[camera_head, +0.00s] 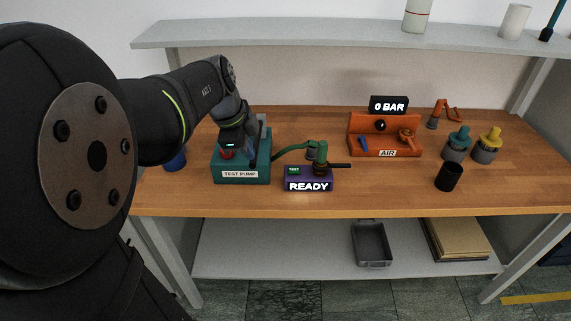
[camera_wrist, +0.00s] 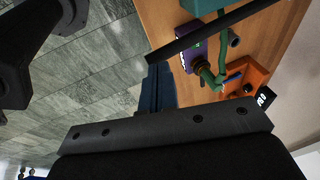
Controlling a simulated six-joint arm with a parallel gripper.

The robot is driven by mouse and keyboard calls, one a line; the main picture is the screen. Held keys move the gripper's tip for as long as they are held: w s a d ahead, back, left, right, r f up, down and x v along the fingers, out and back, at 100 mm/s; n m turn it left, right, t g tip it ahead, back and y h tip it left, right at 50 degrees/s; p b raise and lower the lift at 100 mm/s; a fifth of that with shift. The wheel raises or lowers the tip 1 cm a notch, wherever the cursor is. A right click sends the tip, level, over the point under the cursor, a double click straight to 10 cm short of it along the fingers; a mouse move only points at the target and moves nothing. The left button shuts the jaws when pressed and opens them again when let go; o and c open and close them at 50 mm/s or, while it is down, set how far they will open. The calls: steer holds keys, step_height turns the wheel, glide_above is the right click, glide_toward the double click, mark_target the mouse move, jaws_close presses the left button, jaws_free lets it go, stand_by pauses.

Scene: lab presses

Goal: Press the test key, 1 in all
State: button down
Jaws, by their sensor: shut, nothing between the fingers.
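The test key (camera_head: 294,169) is a small green key marked TEST on top of a purple box (camera_head: 322,184), whose lit display reads READY. In the head view the fingertips are small and dark, partly lost against the pump.
A green pipe (camera_head: 290,149) with a black handle stands behind and right of the key. A dark bar (camera_wrist: 215,32) crosses the wrist view near my fingertips. The orange AIR unit (camera_head: 368,145), a black cup (camera_head: 449,177) and capped fittings stand right.

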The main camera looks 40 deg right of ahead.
steer(key=m, duration=0.1)
steer(key=m+t, duration=0.1)
steer(key=shift+w+d+m, duration=0.35)
steer(key=shift+d+m, duration=0.05)
steer(key=d+m+t, duration=0.1)
steer(key=m, duration=0.1)
steer(key=w+d+m+t+y, duration=0.1)
steer(key=d+m, duration=0.1)
steer(key=m, duration=0.1)
steer(key=d+m+t, duration=0.1)
steer(key=m, duration=0.1)
steer(key=shift+w+d+f+m+y, duration=0.25)
steer(key=shift+d+f+m+y, duration=0.1)
steer(key=shift+f+m+y, duration=0.05)
steer(key=m+t, duration=0.5)
steer(key=m, duration=0.4)
glide_above(296, 172)
step_height(296, 172, down, 4)
steer(key=shift+f, duration=0.1)
steer(key=shift+f, duration=4.45)
steer(key=shift+f, duration=0.1)
